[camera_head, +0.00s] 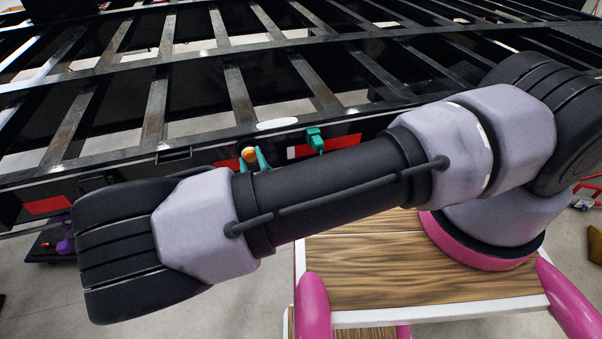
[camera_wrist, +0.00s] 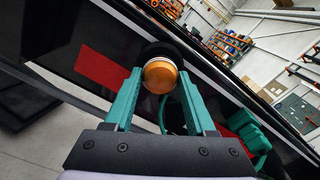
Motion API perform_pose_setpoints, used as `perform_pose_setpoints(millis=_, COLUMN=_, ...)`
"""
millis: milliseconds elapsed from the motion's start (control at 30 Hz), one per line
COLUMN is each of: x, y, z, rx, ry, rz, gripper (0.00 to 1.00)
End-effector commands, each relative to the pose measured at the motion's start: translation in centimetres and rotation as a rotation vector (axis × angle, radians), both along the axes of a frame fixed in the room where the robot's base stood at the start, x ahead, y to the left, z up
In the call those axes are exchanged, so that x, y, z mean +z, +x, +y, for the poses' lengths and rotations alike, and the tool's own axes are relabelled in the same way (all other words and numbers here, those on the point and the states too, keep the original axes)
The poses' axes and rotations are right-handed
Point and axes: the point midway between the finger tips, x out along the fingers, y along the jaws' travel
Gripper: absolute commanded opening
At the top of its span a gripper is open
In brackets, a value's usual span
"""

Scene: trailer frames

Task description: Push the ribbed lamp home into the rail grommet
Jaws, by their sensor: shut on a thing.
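The amber lamp (camera_wrist: 160,77) has a domed orange lens with a pale band at its upper edge. It sits between the two teal fingers of my gripper (camera_wrist: 160,72), which is shut on it. The dark round grommet (camera_wrist: 163,48) shows just behind the lamp on the black rail (camera_wrist: 122,42). The lamp hides the grommet's opening, so I cannot tell how deep the lamp sits. In the head view the lamp (camera_head: 249,153) is a small orange spot at the rail, with the fingers beside and below it; my arm covers what is below.
A teal connector-like part (camera_head: 315,138) sits on the rail to the right; the wrist view also shows it (camera_wrist: 250,130). Red reflective strips (camera_head: 46,204) mark the rail. A white oval (camera_head: 277,123) lies above it. The trailer's open slatted frame (camera_head: 236,92) stretches behind.

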Motion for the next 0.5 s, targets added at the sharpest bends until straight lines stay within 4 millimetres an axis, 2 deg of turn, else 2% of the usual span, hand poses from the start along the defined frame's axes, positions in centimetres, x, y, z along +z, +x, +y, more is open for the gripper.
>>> perform_pose_setpoints(millis=500, x=0.02, y=0.77, z=0.23, rx=0.0, ry=0.0, rz=0.0, gripper=0.0)
